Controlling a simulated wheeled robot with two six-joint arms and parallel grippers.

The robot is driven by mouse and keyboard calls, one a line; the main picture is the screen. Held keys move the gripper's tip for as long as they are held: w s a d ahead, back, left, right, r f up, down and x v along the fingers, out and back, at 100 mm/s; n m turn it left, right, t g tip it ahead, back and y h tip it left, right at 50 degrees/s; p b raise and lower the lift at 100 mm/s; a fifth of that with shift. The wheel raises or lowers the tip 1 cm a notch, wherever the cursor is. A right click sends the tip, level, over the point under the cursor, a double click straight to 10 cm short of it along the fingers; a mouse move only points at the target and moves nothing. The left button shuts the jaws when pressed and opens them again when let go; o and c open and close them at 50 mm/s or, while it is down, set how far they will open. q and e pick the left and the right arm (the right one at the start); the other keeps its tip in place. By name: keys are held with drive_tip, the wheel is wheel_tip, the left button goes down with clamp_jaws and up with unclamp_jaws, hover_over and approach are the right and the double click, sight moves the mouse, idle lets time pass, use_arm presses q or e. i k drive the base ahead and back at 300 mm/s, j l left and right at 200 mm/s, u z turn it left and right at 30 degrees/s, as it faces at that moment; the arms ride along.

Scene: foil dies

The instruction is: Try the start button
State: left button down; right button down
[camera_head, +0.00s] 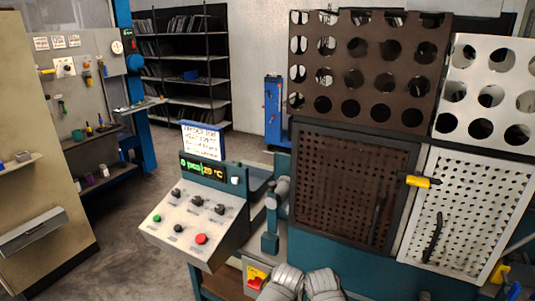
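A sloped grey control console (190,250) stands left of the middle. On its face are a green button (157,218) at the left, a larger red button (201,239) at the lower right, and several black knobs (207,227). Their labels are too small to read, so I cannot tell which is marked start. A display (203,170) above the face appears to read "0 pcs" and "20 °C", with a white button (235,181) at its right. Neither of my grippers shows clearly in this view.
A handwritten card (203,142) stands on the console. A yellow box with a red button (257,277) sits lower down, near two grey ribbed shapes I cannot identify. Brown (365,70) and white (485,90) perforated panels fill the right. Open floor (120,255) lies left of the console.

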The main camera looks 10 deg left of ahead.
sight(156, 218)
drive_tip(key=u, duration=1.25)
